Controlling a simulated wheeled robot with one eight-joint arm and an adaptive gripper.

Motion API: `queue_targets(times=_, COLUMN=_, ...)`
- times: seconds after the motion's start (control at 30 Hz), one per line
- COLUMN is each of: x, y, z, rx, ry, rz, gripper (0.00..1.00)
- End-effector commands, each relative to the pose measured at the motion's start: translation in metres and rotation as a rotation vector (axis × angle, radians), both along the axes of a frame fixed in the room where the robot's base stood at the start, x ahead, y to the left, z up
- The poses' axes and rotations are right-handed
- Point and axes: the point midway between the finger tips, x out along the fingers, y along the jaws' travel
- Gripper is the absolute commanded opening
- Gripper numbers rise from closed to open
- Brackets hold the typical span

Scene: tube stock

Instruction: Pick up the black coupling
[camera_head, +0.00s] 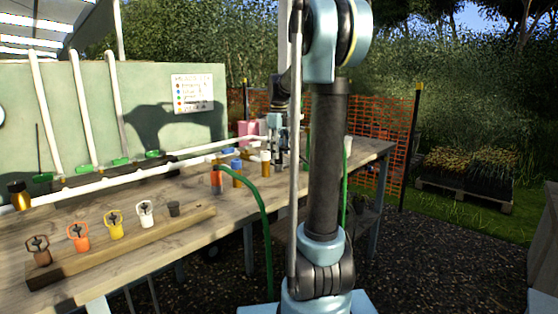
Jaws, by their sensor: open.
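A small dark grey or black cup-shaped piece (173,208), which looks like the black coupling, stands at the right end of a row on the wooden board (110,242). Nothing covers it. My gripper (279,160) is farther back and to the right, near the far part of the bench, well apart from this piece. It is small in the view and partly crowded by my own arm. Its jaws are open, and I see nothing held in them.
Brown (39,251), orange (78,237), yellow (114,225) and white (146,213) pieces share the board. Behind it lie white pipes (120,182).

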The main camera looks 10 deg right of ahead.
Motion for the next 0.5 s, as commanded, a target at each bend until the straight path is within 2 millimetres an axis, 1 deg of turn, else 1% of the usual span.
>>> queue_targets(times=0.03, x=0.000, y=-0.002, z=-0.007, rx=0.000, ry=0.000, rz=-0.001, gripper=0.53)
queue_targets(times=0.1, x=0.000, y=-0.001, z=-0.015, rx=0.000, ry=0.000, rz=0.000, gripper=0.53)
queue_targets(times=0.2, x=0.000, y=-0.001, z=-0.023, rx=0.000, ry=0.000, rz=0.000, gripper=0.53)
queue_targets(times=0.5, x=0.000, y=-0.002, z=-0.026, rx=0.000, ry=0.000, rz=0.000, gripper=0.53)
